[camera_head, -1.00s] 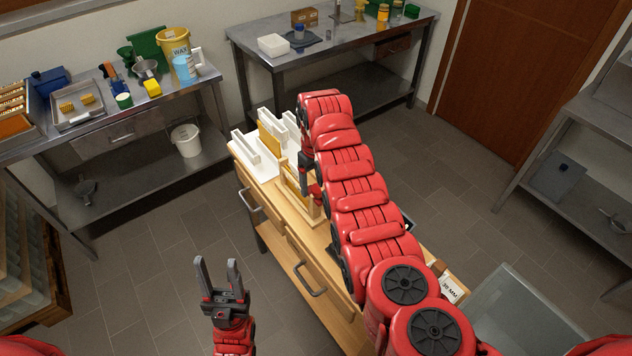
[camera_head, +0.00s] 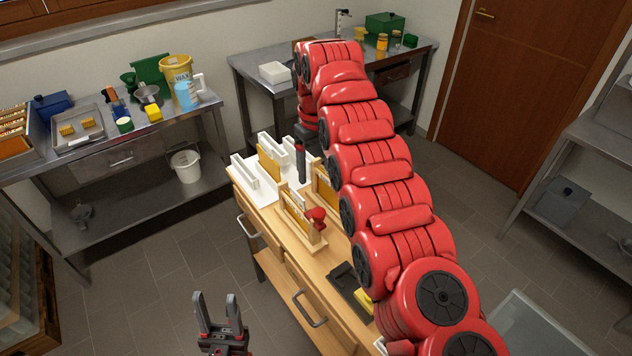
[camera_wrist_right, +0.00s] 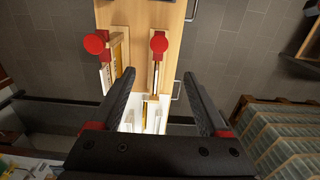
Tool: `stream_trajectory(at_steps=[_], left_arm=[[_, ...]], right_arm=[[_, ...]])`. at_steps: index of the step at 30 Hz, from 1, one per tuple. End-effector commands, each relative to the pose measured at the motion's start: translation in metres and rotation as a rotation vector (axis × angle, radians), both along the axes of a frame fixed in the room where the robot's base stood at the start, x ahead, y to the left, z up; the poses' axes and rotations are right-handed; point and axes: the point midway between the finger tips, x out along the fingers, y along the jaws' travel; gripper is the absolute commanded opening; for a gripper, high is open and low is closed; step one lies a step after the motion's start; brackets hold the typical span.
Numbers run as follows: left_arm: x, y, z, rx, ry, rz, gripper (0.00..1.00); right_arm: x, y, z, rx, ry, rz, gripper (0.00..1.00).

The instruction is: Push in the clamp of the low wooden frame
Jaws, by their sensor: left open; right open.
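A second wooden frame (camera_head: 324,193) stands behind, partly hidden by my right arm. In the right wrist view the front frame's knob (camera_wrist_right: 159,42) looks smaller than the rear frame's knob (camera_wrist_right: 95,44), so the front frame seems lower. My right gripper (camera_head: 301,165) is open, above the bench's far end; in the wrist view its open fingers (camera_wrist_right: 158,95) touch neither knob. My left gripper (camera_head: 215,300) is open and empty, left of the bench.
White racks (camera_head: 245,171) stand on the bench's far left end. A dark tray (camera_head: 347,287) and a yellow item (camera_head: 364,300) lie to the right of the frames. A metal table (camera_head: 60,160) with tubs and tools stands at the left, another at the back.

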Motion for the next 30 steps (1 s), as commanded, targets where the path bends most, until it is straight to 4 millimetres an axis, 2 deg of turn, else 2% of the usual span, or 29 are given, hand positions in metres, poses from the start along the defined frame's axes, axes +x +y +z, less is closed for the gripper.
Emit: stream_trajectory(at_steps=[1, 3, 6, 19, 23, 25, 26, 29, 30], left_arm=[[0.0, 0.0, 0.01, 0.0, 0.0, 0.0, 0.5], [0.0, 0.0, 0.023, 0.0, 0.001, 0.0, 0.5], [0.0, 0.0, 0.031, 0.0, 0.0, 0.0, 0.5], [0.0, 0.0, 0.035, 0.0, 0.0, 0.0, 0.5], [0.0, 0.0, 0.033, 0.0, 0.001, 0.0, 0.5], [0.0, 0.0, 0.03, 0.0, 0.001, 0.0, 0.5], [0.0, 0.0, 0.028, 0.0, 0.0, 0.0, 0.5], [0.0, 0.0, 0.021, 0.0, 0.0, 0.0, 0.5], [0.0, 0.0, 0.018, 0.0, 0.001, 0.0, 0.5]], right_arm=[[0.001, -0.002, 0.016, -0.003, -0.004, -0.001, 0.78], [0.001, 0.0, 0.029, -0.002, -0.005, -0.001, 0.78], [0.0, 0.0, 0.035, -0.003, -0.002, -0.002, 0.78], [0.0, 0.0, 0.038, -0.002, -0.003, -0.001, 0.78], [0.004, 0.007, 0.031, 0.007, -0.02, 0.005, 0.54], [0.015, 0.023, 0.014, 0.032, -0.063, 0.019, 0.42], [0.02, 0.033, 0.004, 0.047, -0.087, 0.027, 0.36], [0.042, 0.082, -0.038, 0.135, -0.202, 0.055, 0.18], [0.049, 0.105, -0.055, 0.184, -0.254, 0.064, 0.11]])
